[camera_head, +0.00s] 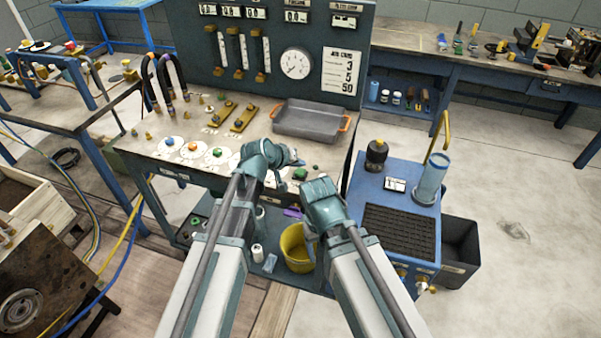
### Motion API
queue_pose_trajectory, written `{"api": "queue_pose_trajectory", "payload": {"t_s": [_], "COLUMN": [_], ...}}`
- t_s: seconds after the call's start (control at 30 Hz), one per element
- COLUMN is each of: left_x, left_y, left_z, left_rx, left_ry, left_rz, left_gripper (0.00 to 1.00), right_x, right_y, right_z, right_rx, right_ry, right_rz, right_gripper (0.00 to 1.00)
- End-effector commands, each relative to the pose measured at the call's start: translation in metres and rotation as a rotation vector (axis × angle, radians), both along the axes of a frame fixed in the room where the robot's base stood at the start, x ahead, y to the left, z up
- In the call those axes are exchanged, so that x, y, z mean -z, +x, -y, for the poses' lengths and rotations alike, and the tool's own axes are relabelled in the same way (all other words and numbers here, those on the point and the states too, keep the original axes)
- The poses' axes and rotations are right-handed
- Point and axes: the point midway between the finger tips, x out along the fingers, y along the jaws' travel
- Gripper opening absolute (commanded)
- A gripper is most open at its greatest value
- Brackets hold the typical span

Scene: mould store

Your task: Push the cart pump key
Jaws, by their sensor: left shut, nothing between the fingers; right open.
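My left gripper (296,160) is shut and empty over the bench's front edge, left of the cart. My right gripper (311,236) is open, lower and nearer, just left of the cart and above a yellow bucket (295,246); its fingers are partly hidden by its own body.
The bench (135,144) carries coloured buttons on white discs, brass clamps and a grey tray (308,120) below a gauge panel (330,20). A yellow curved handle (445,130) rises from the cart's back. A dark bin (460,245) adjoins its right side. Floor farther right is clear.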

Motion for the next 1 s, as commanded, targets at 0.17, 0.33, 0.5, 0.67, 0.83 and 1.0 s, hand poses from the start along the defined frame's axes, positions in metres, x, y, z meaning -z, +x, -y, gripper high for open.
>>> {"api": "queue_pose_trajectory", "payload": {"t_s": [0.17,0.33,0.5,0.67,0.83,1.0], "left_x": [0.0,0.0,0.0026,0.0086,0.009,0.0088], "left_y": [0.0,0.0,0.0,0.0,-0.0001,0.0], "left_z": [0.0,0.0,0.0,0.0,0.0,0.0], "left_rx": [0.0,0.0,0.0,0.0,0.0,0.0], "left_ry": [0.0,0.0,0.0,0.0,0.0,0.0], "left_rz": [0.0,0.0,0.0,0.0,0.0,0.0], "left_gripper": [0.0,0.0,0.0,0.0,0.0,0.0], "right_x": [0.0,0.0,0.0026,0.0087,0.0089,0.0089], "right_y": [0.0,0.0,0.0001,0.0,0.0,0.0], "right_z": [0.0,0.0,0.0,0.0,0.0001,0.0], "right_rx": [0.0,0.0,0.0,0.0,0.0,0.0], "right_ry": [0.0,0.0,0.0,0.0,0.0,0.0], "right_rz": [0.0,0.0,0.0,0.0,0.0,0.0], "right_gripper": [0.69,0.69,0.69,0.69,0.69,0.69]}}
